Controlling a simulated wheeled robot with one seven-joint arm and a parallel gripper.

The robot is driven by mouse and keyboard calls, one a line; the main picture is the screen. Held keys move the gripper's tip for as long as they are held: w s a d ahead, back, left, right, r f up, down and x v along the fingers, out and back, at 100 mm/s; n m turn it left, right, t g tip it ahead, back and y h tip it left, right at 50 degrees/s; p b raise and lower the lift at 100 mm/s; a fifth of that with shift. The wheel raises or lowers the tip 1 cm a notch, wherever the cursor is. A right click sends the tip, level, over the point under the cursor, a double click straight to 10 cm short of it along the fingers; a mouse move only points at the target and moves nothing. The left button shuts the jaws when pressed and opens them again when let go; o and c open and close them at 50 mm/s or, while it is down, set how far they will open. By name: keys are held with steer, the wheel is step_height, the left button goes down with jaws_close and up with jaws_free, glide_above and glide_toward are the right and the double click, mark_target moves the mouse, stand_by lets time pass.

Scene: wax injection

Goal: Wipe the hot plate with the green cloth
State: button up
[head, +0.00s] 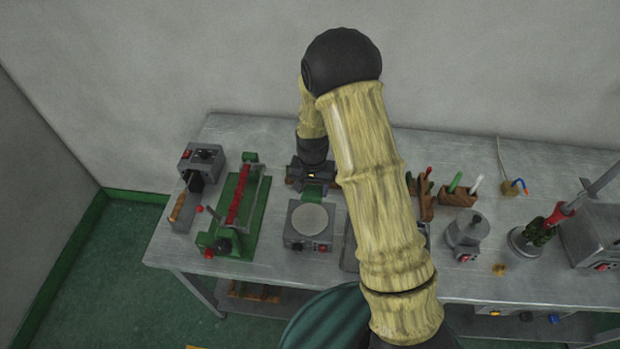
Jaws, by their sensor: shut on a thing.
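The hot plate (311,217) is a grey box with a pale round top and a red switch on its front. It stands near the front edge of the bench, left of the middle. My gripper (313,181) points down just behind the hot plate. It is shut on the green cloth (314,192), of which a small green piece shows below the jaws. The cloth appears at the back edge of the hot plate; I cannot tell whether it touches it. My arm hides part of the bench to the right.
A green clamp frame with a red bar (239,205) stands left of the hot plate, with a grey device (199,170) beyond it. A grey tray (349,258) is partly hidden by my arm. A wooden tool rack (424,197) and a grey pot (467,232) stand to the right.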

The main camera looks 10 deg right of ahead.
steer(key=shift+r+p, duration=0.5)
steer(key=shift+r, duration=0.55)
steer(key=shift+w+d, duration=0.1)
steer(key=shift+w, duration=0.1)
